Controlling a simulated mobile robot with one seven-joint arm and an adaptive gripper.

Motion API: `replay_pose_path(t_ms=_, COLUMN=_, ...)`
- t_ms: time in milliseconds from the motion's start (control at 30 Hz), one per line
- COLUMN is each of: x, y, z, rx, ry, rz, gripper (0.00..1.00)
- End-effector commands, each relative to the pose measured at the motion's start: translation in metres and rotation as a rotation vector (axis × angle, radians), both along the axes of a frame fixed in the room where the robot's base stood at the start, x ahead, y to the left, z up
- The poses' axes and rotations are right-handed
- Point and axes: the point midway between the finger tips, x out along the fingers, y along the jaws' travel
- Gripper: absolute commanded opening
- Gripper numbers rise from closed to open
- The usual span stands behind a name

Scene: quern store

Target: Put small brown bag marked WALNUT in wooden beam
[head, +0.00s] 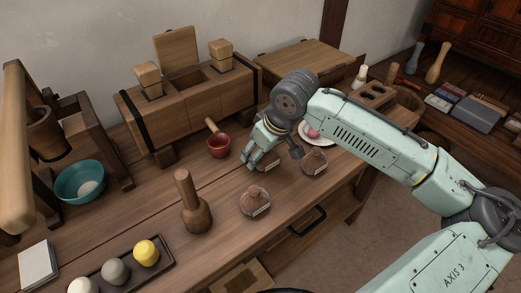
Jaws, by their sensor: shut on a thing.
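My gripper (270,157) reaches down to the table, shut on a small brown bag (267,166) that is mostly hidden behind the fingers. A pale label edge shows on it; I cannot read it. Two similar brown bags with pale labels stand apart from it: one (255,202) nearer the front and one (314,162) to the right. Their labels are too small to read. The wooden beam (194,114) lies at the back of the table on short feet, with dark bands, a square opening in its top, and wooden wedges standing in it on both sides.
A wooden pestle (195,206), a teal bowl (80,181) and a dark tray (112,277) with coloured balls are left. A white plate (330,142) sits behind my arm.

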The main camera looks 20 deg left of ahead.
Motion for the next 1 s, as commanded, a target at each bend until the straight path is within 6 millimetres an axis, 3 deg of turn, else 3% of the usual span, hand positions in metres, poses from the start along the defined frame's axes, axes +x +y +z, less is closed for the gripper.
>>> replay_pose_path(t_ms=67, x=0.0, y=0.0, z=-0.003, rx=0.002, ry=0.001, rz=0.001, gripper=0.18)
replay_pose_path(t_ms=100, x=0.0, y=0.0, z=-0.002, rx=0.0, ry=0.001, rz=0.0, gripper=0.56)
replay_pose_path(t_ms=367, x=0.0, y=0.0, z=-0.002, rx=0.0, ry=0.0, rz=0.0, gripper=0.74)
replay_pose_path(t_ms=767, x=0.0, y=-0.001, z=0.004, rx=-0.001, ry=-0.002, rz=-0.001, gripper=0.74)
replay_pose_path(t_ms=1000, x=-0.009, y=-0.015, z=0.043, rx=0.002, ry=-0.003, rz=-0.002, gripper=0.74)
